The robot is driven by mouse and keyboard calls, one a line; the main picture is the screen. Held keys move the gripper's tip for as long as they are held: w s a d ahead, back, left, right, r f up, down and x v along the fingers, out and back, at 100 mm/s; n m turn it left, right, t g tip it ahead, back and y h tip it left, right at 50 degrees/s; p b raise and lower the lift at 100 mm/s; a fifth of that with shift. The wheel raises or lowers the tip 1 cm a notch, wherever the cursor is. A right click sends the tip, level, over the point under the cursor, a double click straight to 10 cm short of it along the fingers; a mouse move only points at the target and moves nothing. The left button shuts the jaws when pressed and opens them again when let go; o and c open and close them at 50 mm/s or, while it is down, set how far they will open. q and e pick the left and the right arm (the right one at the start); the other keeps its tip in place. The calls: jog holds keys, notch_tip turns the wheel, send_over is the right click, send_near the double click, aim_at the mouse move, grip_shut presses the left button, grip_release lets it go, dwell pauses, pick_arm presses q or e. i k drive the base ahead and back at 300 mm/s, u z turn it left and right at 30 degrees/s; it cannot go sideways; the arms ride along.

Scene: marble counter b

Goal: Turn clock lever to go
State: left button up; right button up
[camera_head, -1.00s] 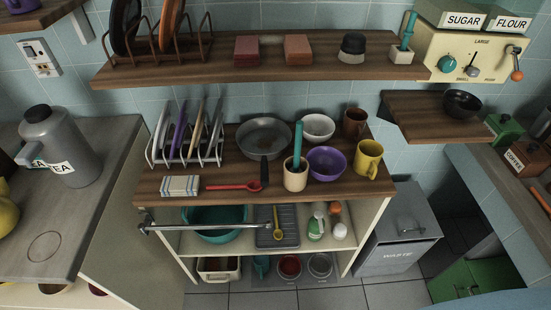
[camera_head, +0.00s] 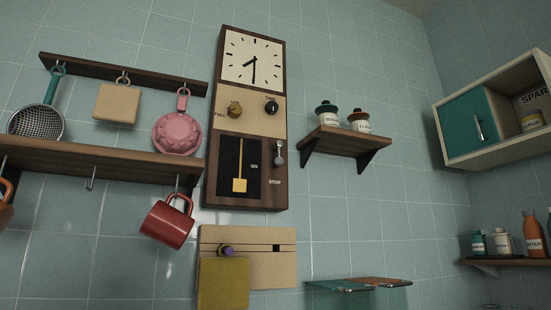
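A tall wooden wall clock (camera_head: 213,130) hangs in the middle of the head view. Its white dial (camera_head: 252,58) has black hands, and two knobs sit on the cream panel below. A yellow pendulum (camera_head: 239,180) hangs in a dark window. A small silver lever (camera_head: 279,153) is on the clock's lower right. The label GO is left of the lever and slightly lower; STOP is below it. The lever's exact setting is too small to tell. Neither of my grippers shows in the head view.
Left are a shelf (camera_head: 100,160), a hanging red mug (camera_head: 167,222) and a pink pan (camera_head: 176,133). A small shelf with two jars (camera_head: 345,141) juts out right of the clock. A cream panel with a yellow cloth (camera_head: 223,283) is below. A teal-doored cabinet (camera_head: 470,120) is far right.

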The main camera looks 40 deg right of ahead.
aim_at(279, 161)
jog(key=u, duration=0.55)
jog(key=k, duration=1.25)
jog(key=z, duration=0.45)
jog(key=i, duration=0.85)
jog(key=z, duration=0.65)
